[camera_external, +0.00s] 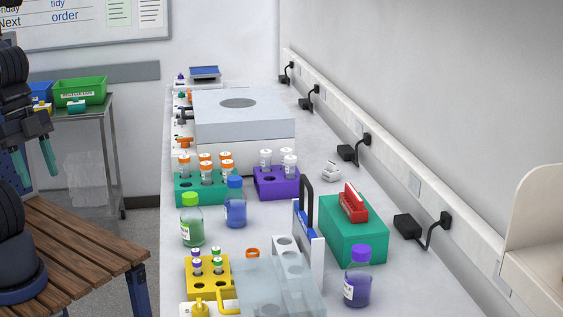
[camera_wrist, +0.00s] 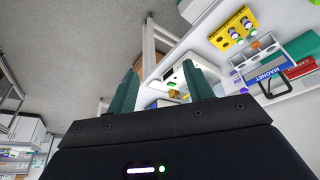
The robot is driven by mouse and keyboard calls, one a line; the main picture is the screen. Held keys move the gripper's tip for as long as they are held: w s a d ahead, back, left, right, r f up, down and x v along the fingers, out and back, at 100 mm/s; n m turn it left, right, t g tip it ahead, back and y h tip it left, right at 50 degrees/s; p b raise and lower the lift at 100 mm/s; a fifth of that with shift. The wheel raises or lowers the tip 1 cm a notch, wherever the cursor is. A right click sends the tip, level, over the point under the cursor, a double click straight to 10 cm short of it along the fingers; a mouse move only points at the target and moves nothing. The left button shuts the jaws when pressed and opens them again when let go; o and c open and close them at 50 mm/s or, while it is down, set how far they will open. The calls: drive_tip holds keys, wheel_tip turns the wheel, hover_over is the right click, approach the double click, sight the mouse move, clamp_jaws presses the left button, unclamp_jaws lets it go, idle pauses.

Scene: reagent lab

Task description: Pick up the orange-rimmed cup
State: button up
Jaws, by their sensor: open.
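A small orange ring (camera_external: 252,252), which looks like the rim of the cup, shows on the bench just right of the yellow rack. The cup's body is mostly hidden behind a translucent pale box (camera_external: 262,287). In the wrist view a small orange spot (camera_wrist: 255,44) beside the yellow rack may be the same cup. My gripper (camera_external: 35,163) is at the far left, off the bench, above the floor near the wooden slatted table. Its two teal fingers are apart and empty, also in the wrist view (camera_wrist: 160,68). It is well away from the cup.
The yellow rack (camera_external: 222,278) holds several small tubes. A green-capped bottle (camera_external: 192,227), a blue bottle (camera_external: 235,210) and a purple bottle (camera_external: 357,284) stand nearby. The slatted table (camera_external: 85,240) lies left of the bench.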

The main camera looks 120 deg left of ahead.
drive_tip(key=w+a+f+n+g, duration=0.1)
drive_tip(key=w+a+f+n, duration=0.1)
drive_tip(key=w+a, duration=0.65)
drive_tip(key=w+a+f+n+g, duration=0.1)
drive_tip(key=w+a+f+n, duration=0.1)
drive_tip(key=w+a, duration=0.6)
drive_tip(key=w+a+f+n, duration=0.1)
drive_tip(key=w+a+f, duration=0.1)
drive_tip(key=a+f, duration=0.4)
drive_tip(key=w+a+f+g, duration=0.1)
drive_tip(key=w+a+f, duration=0.2)
drive_tip(key=a+f, duration=0.4)
drive_tip(key=w+a+f+n+g, duration=0.1)
drive_tip(key=w+a+f, duration=0.2)
drive_tip(key=a+f, duration=0.3)
drive_tip(key=shift+w+a+f+n, duration=0.2)
drive_tip(key=shift+a+n, duration=0.1)
drive_tip(key=shift+a, duration=0.25)
drive_tip(key=shift+w+d+f, duration=0.1)
drive_tip(key=shift+d+f, duration=0.05)
drive_tip(key=shift+f, duration=2.9)
drive_tip(key=c, duration=1)
